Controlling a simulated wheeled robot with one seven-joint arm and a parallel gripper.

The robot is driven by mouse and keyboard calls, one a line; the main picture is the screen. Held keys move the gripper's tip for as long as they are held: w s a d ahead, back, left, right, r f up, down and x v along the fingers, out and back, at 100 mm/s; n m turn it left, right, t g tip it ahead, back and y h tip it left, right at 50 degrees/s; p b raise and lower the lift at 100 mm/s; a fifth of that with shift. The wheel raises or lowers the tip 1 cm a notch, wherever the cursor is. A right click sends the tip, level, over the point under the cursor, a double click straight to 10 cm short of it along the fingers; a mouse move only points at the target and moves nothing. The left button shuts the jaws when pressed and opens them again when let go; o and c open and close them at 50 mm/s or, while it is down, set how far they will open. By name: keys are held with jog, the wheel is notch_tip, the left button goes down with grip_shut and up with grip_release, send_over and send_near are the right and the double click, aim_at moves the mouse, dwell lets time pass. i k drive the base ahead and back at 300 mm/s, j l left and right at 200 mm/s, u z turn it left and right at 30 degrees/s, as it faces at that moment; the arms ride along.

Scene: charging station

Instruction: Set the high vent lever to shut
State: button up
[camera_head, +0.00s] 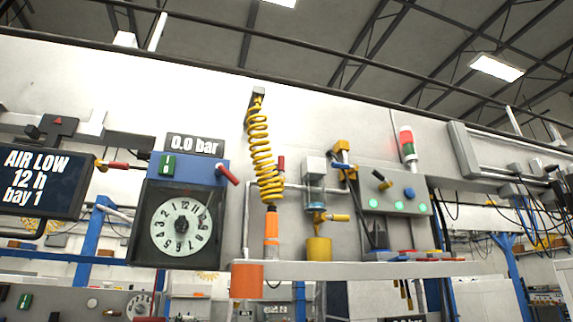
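Several levers show on the wall station, and no readable label tells which is the high vent lever. A red-handled lever (227,175) slants down to the right from the blue gauge box (195,172). Another red handle (118,165) on a yellow fitting points right beside the screen. A small red handle (281,163) stands upright behind the coiled hose. A yellow handle (338,217) points right below the clear filter bowl. My gripper is not in view.
A yellow coiled hose (262,150) hangs with an orange fitting (271,228). A shelf (380,270) juts out below, with a yellow cup (319,249). The screen (40,180) reads "AIR LOW 12 h bay 1"; the display (195,145) reads 0.0 bar above a round dial (181,228).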

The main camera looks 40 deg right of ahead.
aim_at(281, 159)
jog(key=i+l+u, duration=0.2)
jog(key=u, duration=0.15)
jog(key=i+l+u, duration=0.2)
jog(key=l+u, duration=0.15)
jog(key=i+l+u, duration=0.1)
jog(key=l+u, duration=0.25)
